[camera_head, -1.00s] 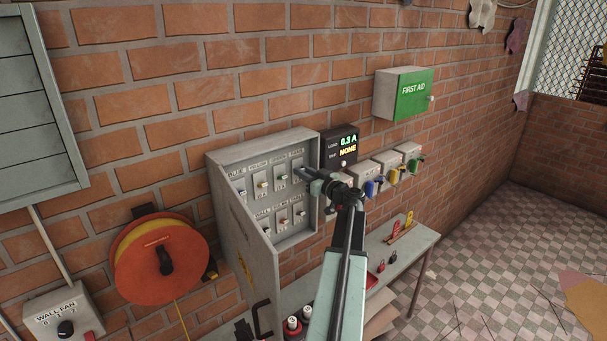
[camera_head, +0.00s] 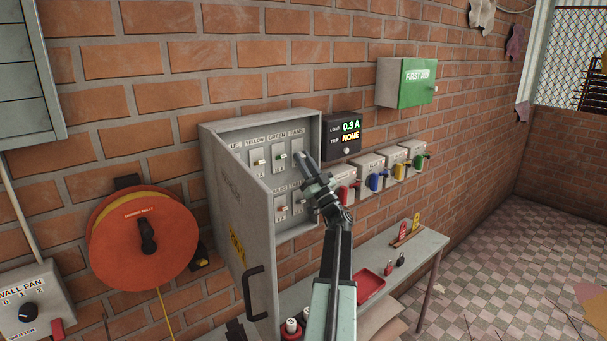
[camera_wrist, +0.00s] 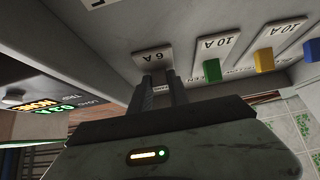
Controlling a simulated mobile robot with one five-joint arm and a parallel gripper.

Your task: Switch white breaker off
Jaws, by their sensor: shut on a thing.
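The open grey breaker box (camera_head: 240,190) hangs on the brick wall in the head view. Its upper row has breakers labelled yellow (camera_head: 258,161), green (camera_head: 282,157) and fans. My gripper (camera_head: 301,160) reaches into the box at the fans breaker, the right end of the upper row. In the wrist view, my gripper (camera_wrist: 158,84) is shut at the toggle of a 6 A breaker (camera_wrist: 154,58), beside the green toggle (camera_wrist: 212,70) and yellow toggle (camera_wrist: 264,60). The fingers hide most of the gripped toggle, so its colour and position cannot be told. I cannot identify a white toggle.
The box door (camera_head: 241,235) stands open on the left. A load display (camera_head: 342,136) reads 0.3 A and trip NONE. Several switch boxes with coloured handles, including a blue one (camera_head: 373,180), line the wall to the right. A bench (camera_head: 420,248) stands below.

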